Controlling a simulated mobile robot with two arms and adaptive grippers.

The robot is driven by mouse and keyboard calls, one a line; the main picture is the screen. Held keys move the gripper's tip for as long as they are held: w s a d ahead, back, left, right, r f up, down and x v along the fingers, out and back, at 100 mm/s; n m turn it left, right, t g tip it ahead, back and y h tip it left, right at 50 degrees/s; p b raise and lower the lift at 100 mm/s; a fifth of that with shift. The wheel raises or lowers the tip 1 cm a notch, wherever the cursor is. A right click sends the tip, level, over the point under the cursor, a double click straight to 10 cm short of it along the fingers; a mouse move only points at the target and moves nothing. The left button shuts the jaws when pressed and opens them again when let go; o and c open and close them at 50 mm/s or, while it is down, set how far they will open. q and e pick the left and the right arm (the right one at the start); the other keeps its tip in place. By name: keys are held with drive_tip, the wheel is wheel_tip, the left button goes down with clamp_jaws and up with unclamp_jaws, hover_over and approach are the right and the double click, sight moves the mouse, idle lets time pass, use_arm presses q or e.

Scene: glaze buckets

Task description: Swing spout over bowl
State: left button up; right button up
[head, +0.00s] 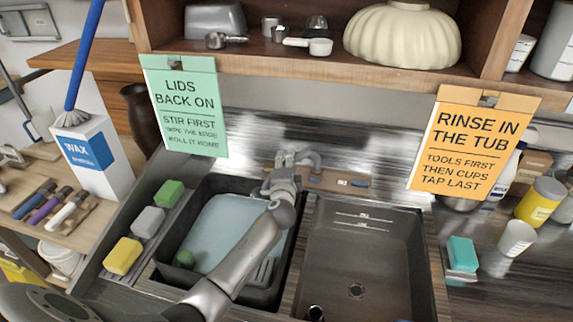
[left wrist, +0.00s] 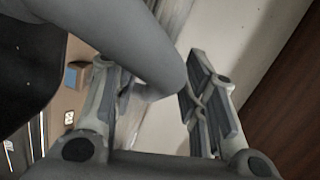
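The grey curved spout (head: 312,157) stands at the back of the sink, partly hidden by my left gripper (head: 284,172). The sink has a left bowl (head: 196,196) holding pale blue water and an empty dark right bowl (head: 360,250) with a drain. My left arm reaches across the left bowl. In the left wrist view, my left gripper (left wrist: 158,98) is open, and the smooth grey spout (left wrist: 150,50) comes in from the upper left, its rounded part between the fingers. A gap shows to the right finger; contact on the left is unclear. My right gripper is out of view.
A green sign (head: 187,108) and an orange sign (head: 474,142) hang from the shelf edge above the sink. Sponges (head: 148,222) line the left rim.

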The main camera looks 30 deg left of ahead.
use_arm(q)
clamp_jaws()
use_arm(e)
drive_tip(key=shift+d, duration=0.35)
use_arm(q)
drive_tip(key=shift+f, duration=0.1)
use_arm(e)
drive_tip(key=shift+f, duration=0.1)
